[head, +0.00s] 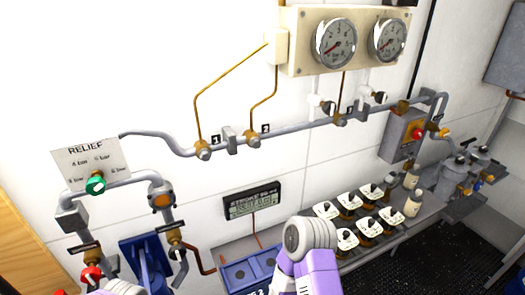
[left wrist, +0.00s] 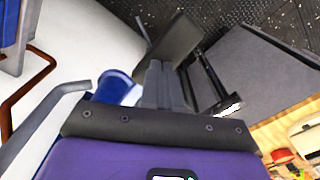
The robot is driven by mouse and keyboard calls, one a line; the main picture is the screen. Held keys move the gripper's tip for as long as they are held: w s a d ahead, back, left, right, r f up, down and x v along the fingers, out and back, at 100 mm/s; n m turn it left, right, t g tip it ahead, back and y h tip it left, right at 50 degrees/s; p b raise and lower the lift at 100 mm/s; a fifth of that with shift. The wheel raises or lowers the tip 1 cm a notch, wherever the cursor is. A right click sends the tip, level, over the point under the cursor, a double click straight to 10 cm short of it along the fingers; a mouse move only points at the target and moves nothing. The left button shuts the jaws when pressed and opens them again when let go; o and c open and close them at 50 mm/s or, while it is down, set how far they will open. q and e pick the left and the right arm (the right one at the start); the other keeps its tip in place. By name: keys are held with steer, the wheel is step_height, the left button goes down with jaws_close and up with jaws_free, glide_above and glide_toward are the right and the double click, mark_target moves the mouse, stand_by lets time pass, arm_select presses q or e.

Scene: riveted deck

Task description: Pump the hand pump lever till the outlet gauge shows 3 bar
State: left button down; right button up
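Two round gauges, a left gauge (head: 334,43) and a right gauge (head: 386,39), sit on a cream panel; their needles point low left, but exact readings and labels are too small to read. A blue bracket-like part (head: 146,262), possibly the pump, stands at the lower left of the head view. The pump lever is not clearly identifiable. In the left wrist view my left gripper (left wrist: 163,76) has its grey fingers close together with no clear gap. A dark block (left wrist: 172,38) lies beyond the tips; contact is unclear. My right gripper is out of view.
A relief plate (head: 91,162) has a green knob (head: 96,184) below it. A red-handled valve (head: 91,273) is at lower left. A stroke display (head: 253,201) hangs on the wall. Several white-topped switches (head: 347,239) stand right of my arm. A blue cylinder (left wrist: 115,87) is near the left gripper.

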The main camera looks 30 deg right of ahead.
arm_select(q)
step_height(320, 180, up, 12)
steer(key=p, duration=0.8)
steer(key=shift+f, duration=0.25)
steer(key=shift+s, duration=0.1)
stand_by(0.8)
step_height(320, 180, down, 12)
steer(key=b, duration=1.1)
steer(key=shift+r, duration=0.1)
step_height(320, 180, up, 12)
steer(key=p, duration=0.9)
stand_by(0.9)
